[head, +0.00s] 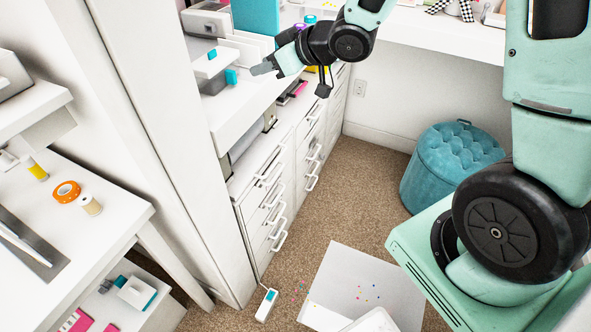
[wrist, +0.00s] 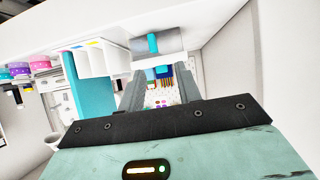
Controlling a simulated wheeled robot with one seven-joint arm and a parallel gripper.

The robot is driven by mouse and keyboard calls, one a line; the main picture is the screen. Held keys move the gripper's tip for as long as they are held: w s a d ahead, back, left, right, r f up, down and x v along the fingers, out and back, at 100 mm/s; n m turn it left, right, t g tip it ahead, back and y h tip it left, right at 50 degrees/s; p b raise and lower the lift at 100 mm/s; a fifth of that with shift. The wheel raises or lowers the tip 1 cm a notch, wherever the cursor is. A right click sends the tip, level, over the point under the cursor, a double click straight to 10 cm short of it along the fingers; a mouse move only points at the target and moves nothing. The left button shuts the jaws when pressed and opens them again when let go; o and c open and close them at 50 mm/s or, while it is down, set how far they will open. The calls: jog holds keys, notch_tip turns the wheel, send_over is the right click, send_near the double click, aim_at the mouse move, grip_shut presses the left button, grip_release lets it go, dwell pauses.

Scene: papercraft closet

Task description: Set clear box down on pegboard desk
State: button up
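I cannot make out the clear box with certainty in either view.
White drawers (head: 262,205) stand below the shelf. A teal tufted stool (head: 450,165) is under the desk. A white sheet (head: 390,285) with coloured dots lies on the carpet. Another white desk (head: 110,205) with orange tape (head: 67,191) is at left.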

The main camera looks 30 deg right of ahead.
jog(key=s+a+g+h, duration=0.2)
jog(key=s+a+g, duration=0.3)
jog(key=s, duration=1.1)
jog(key=s+a+f+n+g+h, duration=0.1)
jog(key=s+a+g+h, duration=0.2)
jog(key=s, duration=1.3)
jog(key=shift+s+a+f+g+h, duration=0.25)
jog(key=shift+a+f+g+h, duration=0.05)
jog(key=shift+a+g, duration=0.9)
